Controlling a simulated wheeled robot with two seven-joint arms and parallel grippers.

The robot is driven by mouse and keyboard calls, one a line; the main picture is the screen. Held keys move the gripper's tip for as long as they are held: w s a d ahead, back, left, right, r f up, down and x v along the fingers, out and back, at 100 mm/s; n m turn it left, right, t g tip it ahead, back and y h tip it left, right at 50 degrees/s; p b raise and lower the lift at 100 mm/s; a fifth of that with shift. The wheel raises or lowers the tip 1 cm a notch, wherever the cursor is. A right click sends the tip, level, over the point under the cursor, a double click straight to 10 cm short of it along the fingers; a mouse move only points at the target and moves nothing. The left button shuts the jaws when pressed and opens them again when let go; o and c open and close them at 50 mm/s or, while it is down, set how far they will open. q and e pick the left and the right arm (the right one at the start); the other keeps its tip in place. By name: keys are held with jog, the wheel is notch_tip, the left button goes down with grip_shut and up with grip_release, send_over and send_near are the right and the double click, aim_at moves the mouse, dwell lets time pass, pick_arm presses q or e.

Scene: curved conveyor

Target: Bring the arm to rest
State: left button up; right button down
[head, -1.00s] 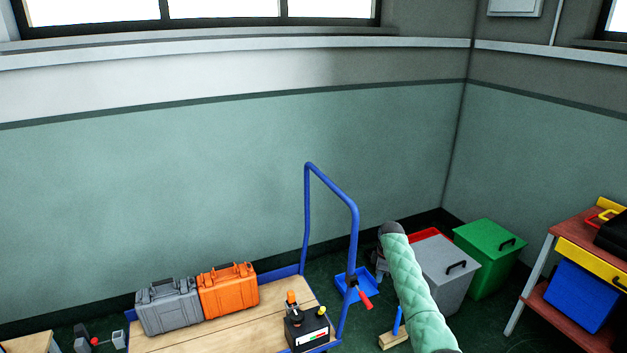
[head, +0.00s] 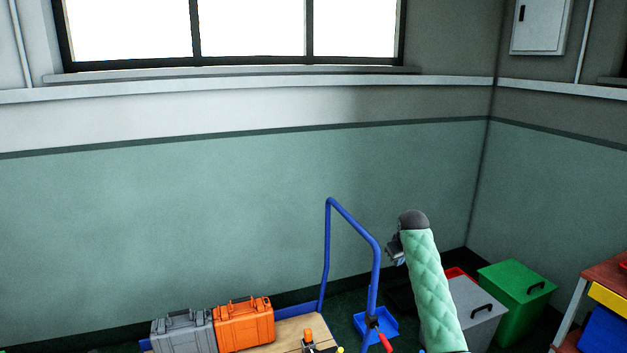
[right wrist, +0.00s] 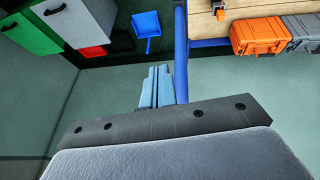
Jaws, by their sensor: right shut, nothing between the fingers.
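My right arm, in a green quilted sleeve (head: 431,290), rises at the right of the head view. Its gripper (head: 394,251) shows partly, small and dark, beside the arm's dark rounded end. In the right wrist view the two pale fingers of my right gripper (right wrist: 157,82) lie together, shut, with nothing held. My left gripper is in neither view.
A cart with a blue handle (head: 326,245) stands left of my right arm, bearing a grey case (head: 182,333) and an orange case (head: 243,325). A blue dustpan (head: 384,322), grey bin (head: 478,312) and green bin (head: 517,288) are nearby. A workbench (head: 605,275) is at right.

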jog(key=s+a+f+m+t, duration=0.1)
jog(key=s+a, duration=0.3)
jog(key=s, duration=1)
jog(key=s+a+m+t, duration=0.15)
jog(key=s+a, duration=0.25)
jog(key=s, duration=0.9)
jog(key=s+a+f+g, duration=0.1)
jog(key=s+f+g, duration=0.1)
jog(key=s+f, duration=0.5)
jog(key=s+a+f+g, duration=0.1)
jog(key=s+f, duration=0.6)
jog(key=s, duration=1.3)
jog(key=s+a+f+g+y, duration=0.1)
jog(key=s+a+f+g, duration=0.1)
jog(key=s+f, duration=0.5)
jog(key=s+g, duration=0.1)
jog(key=s, duration=0.5)
jog(key=shift+s+f, duration=0.3)
jog(key=shift+s, duration=0.05)
